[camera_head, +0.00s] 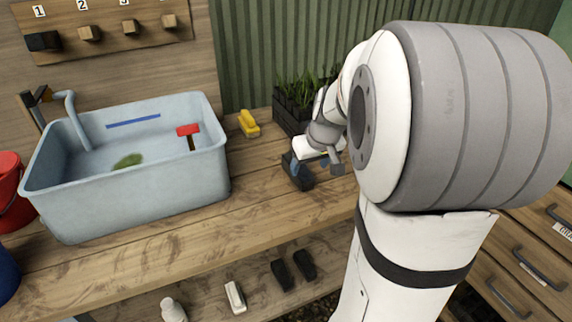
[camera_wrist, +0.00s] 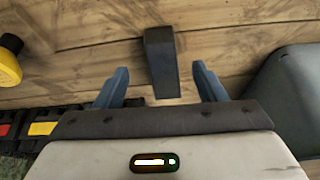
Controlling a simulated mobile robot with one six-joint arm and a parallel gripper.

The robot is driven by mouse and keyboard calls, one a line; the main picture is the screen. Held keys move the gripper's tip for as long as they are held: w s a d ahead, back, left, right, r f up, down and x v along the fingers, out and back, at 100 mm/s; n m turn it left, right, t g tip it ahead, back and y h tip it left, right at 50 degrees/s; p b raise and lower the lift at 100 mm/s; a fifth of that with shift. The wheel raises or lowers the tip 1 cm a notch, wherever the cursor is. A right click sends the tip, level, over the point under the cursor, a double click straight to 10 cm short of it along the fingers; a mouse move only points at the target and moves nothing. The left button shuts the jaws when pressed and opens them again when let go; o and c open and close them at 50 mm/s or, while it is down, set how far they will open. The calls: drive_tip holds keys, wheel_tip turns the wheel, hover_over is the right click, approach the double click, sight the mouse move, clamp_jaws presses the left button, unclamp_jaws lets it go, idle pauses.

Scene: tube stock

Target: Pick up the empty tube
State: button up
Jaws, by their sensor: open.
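A dark, squared block that looks like the empty tube (camera_wrist: 162,62) lies or stands on the wooden bench. In the wrist view it sits in the gap between my gripper's (camera_wrist: 160,75) two blue fingers, with bare space on both sides. The fingers are apart and do not touch it. In the head view my gripper (camera_head: 309,166) is low over the bench, right of the basin, and the dark tube (camera_head: 302,183) shows beside and under it, partly hidden. I cannot see whether its top is open.
A black planter crate (camera_head: 291,112) with seedlings is behind. A yellow object (camera_head: 249,124) lies near the wall. Two dark blocks (camera_head: 282,275) lie on the lower shelf.

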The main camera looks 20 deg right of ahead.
sight(304, 174)
drive_tip(key=b+x, duration=0.1)
drive_tip(key=x, duration=0.5)
drive_tip(key=shift+w+a, duration=0.15)
drive_tip(key=shift+r, duration=0.1)
drive_tip(key=shift+c, duration=0.4)
drive_tip(key=c, duration=1)
